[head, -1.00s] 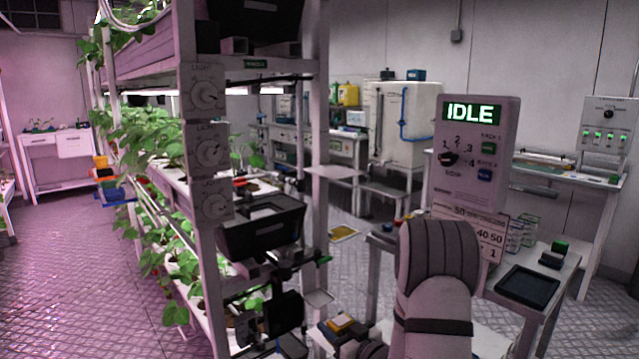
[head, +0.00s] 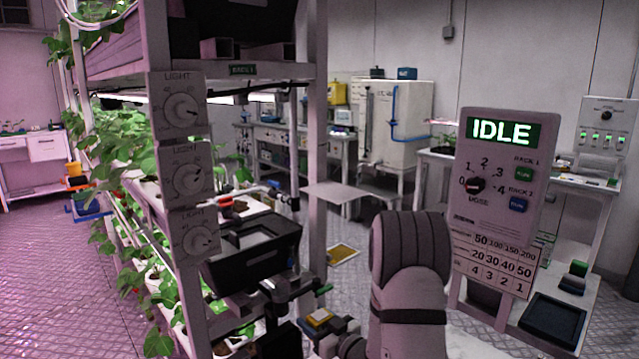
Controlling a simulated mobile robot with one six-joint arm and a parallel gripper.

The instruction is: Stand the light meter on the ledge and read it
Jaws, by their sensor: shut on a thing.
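The fingertips are mostly hidden by the device and by my own wrist. The device looks slightly tilted. I cannot tell whether it touches a ledge of the rack.
Light dials (head: 186,179) are stacked on the rack's post. Green plants (head: 120,165) fill the rack behind. A control panel (head: 500,190) reads IDLE at right, its dose knob near 0. A pale shelf (head: 350,194) stands behind. Patterned floor (head: 60,255) is clear at left.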

